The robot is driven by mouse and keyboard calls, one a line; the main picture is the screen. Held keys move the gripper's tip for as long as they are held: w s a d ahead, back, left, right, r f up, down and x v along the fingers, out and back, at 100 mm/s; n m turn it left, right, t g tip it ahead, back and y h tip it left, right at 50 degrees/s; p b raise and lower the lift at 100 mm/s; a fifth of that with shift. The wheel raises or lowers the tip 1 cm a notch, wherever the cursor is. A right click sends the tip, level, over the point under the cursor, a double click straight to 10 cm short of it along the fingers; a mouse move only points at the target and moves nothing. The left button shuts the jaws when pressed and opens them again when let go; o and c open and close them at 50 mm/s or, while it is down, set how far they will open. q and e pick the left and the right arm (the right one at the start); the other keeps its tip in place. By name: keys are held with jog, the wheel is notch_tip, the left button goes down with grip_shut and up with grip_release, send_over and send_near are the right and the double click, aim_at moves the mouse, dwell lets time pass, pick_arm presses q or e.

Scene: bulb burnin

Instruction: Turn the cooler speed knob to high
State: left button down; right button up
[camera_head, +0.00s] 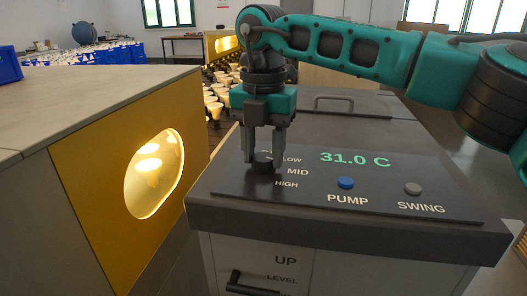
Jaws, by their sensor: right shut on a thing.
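The cooler (350,226) has a dark top panel with a green "31.0 C" readout and the labels LOW, MID and HIGH. The black speed knob (263,166) stands at the left of these labels. My right gripper (263,158) points down from above, shut on the knob with a finger on either side. The fingers and knob hide part of the panel, including some lettering near LOW. I cannot tell which label the knob points to. My left gripper is not in view.
A blue PUMP button (345,183) and a grey SWING button (413,188) lie to the right on the panel. A yellow-fronted cabinet (95,170) with a lit oval window stands close on the left. A handle (347,101) is behind the panel.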

aim_at(263, 158)
jog(key=m+b, duration=0.1)
jog(key=m, duration=0.3)
jog(key=shift+m, duration=0.7)
jog(key=o, duration=1.1)
jog(key=shift+c, duration=0.2)
notch_tip(263, 158, up, 13)
jog(key=p, duration=0.2)
jog(key=shift+s+f, duration=0.1)
jog(key=shift+f, duration=0.05)
